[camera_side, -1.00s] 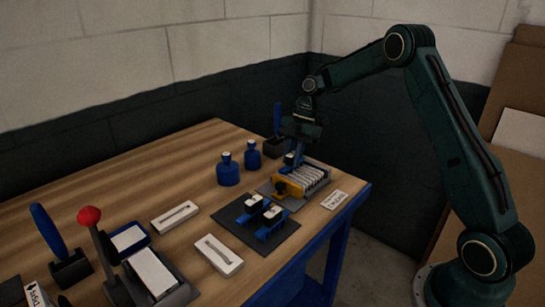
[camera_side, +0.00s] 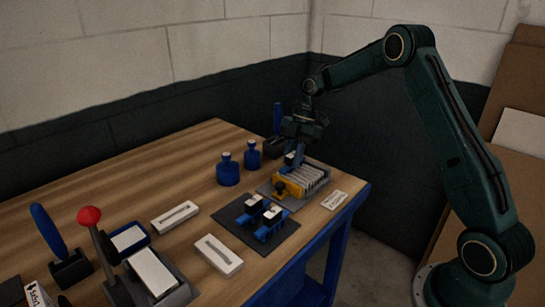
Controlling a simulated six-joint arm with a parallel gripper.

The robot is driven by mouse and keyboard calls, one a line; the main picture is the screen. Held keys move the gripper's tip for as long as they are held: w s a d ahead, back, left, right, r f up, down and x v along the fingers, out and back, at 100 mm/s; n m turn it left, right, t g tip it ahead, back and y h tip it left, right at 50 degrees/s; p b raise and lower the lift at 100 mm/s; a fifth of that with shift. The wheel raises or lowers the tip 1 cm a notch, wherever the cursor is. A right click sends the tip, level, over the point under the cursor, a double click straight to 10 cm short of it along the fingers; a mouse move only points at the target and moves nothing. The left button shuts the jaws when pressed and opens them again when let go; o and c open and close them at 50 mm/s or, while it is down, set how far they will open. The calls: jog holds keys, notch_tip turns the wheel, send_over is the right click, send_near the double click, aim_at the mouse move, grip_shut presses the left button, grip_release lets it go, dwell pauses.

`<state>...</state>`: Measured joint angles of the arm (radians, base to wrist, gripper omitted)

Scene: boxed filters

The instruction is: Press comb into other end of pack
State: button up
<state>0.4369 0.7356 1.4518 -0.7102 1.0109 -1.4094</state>
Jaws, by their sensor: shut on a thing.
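The pack (camera_side: 310,179) is a row of white pleats in a grey tray with a yellow end piece (camera_side: 288,188) at its near left end. My gripper (camera_side: 293,158) points down at the back left side of the pack. It is shut on a small blue comb with a pale top, mostly hidden between the fingers. The comb is at or just above the pack's edge; I cannot tell whether it touches. Two more blue pieces with pale tops (camera_side: 270,220) stand on a dark mat (camera_side: 234,226) in front of the pack.
Two blue bottles (camera_side: 229,173) stand left of the pack. A white label card (camera_side: 335,200) lies near the table's right edge. A red-knobbed lever press (camera_side: 90,216) stands at the front left. The back left tabletop is clear.

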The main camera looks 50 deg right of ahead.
jog(key=shift+f, duration=0.7)
dwell(1.6)
jog(key=shift+r, duration=0.1)
jog(key=shift+r, duration=3.5)
jog(key=shift+a, duration=0.1)
